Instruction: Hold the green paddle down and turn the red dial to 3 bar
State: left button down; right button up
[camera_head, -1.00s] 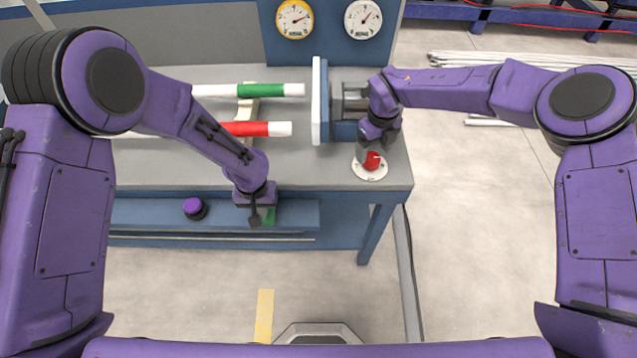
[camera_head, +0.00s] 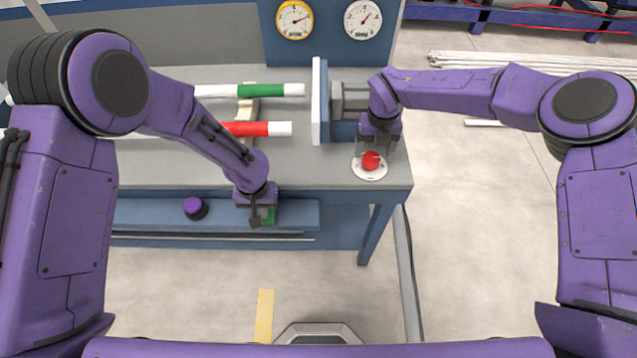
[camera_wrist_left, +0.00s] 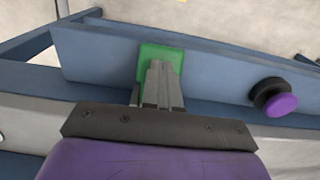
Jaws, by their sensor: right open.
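The green paddle (camera_head: 270,216) is on the front blue rail of the bench; most of it is hidden behind my left gripper (camera_head: 255,222) in the head view. In the left wrist view the green paddle (camera_wrist_left: 158,55) lies behind the tips of my left gripper (camera_wrist_left: 160,75). The left fingers are together, with their tips at the paddle's face. The red dial (camera_head: 371,161) sits on a round white plate at the bench's front right corner. My right gripper (camera_head: 376,150) is open over the dial, its fingers around or just above the knob; contact cannot be told.
A purple button (camera_head: 193,207) is on the rail left of the paddle and also shows in the left wrist view (camera_wrist_left: 281,104). A yellow-rimmed gauge (camera_head: 295,19) and a white gauge (camera_head: 363,19) are on the back panel. Green-banded and red-banded pipes (camera_head: 262,129) lie on the bench.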

aim_at(372, 158)
jog(key=shift+f, duration=1.6)
jog(key=shift+s+f, duration=0.35)
jog(key=shift+f, duration=0.5)
jog(key=shift+w+f, duration=0.1)
jog(key=shift+w, duration=0.2)
jog(key=shift+d, duration=0.1)
jog(key=c, duration=0.9)
jog(key=shift+c, duration=0.2)
